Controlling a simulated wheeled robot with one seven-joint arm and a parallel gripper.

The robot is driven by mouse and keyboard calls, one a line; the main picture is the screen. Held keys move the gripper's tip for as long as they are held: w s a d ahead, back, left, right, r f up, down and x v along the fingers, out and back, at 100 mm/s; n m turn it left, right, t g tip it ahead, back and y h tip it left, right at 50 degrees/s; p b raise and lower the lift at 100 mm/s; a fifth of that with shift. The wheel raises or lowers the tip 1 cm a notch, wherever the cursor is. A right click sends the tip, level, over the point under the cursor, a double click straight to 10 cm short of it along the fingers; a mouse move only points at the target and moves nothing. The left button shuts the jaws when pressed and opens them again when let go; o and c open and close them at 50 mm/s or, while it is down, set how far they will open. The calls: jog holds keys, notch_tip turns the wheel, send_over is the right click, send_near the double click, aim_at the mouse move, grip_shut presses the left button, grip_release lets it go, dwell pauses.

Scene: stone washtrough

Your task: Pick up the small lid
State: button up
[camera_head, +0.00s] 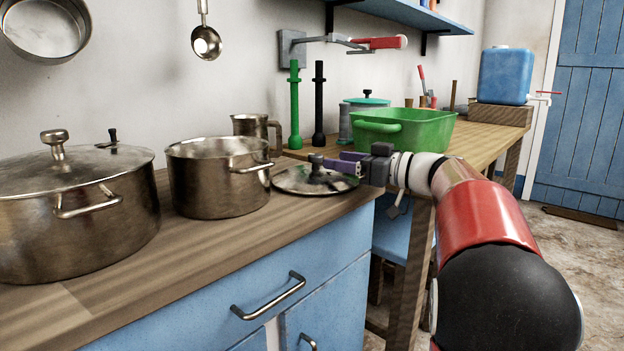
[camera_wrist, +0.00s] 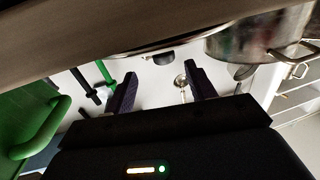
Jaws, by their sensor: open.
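The small lid (camera_head: 296,181) is a round metal lid with a knob (camera_head: 316,163). It lies on the wooden worktop near its right end, right of the open pot (camera_head: 212,185). In the wrist view the lid shows at a low angle, with its knob (camera_wrist: 163,58) between the lines of the fingers. My gripper (camera_head: 337,163) reaches in from the right at about knob height, its purple fingers by the knob. It is open in the wrist view (camera_wrist: 161,74), with nothing between the fingers. I cannot tell if a finger touches the knob.
A large lidded pot (camera_head: 72,215) stands at the far left. A metal mug (camera_head: 257,128) and green (camera_head: 294,110) and black (camera_head: 319,110) upright tools stand behind the lid. A green tub (camera_head: 404,133) sits behind my arm. A blue drawer front (camera_head: 240,300) lies below the worktop.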

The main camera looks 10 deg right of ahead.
aim_at(322, 156)
jog(key=x, duration=0.4)
jog(key=shift+s+a+r, duration=0.1)
jog(key=shift+a, duration=0.2)
jog(key=shift+c, duration=0.4)
jog(key=c, duration=0.9)
grip_shut()
jog(key=shift+r, duration=0.1)
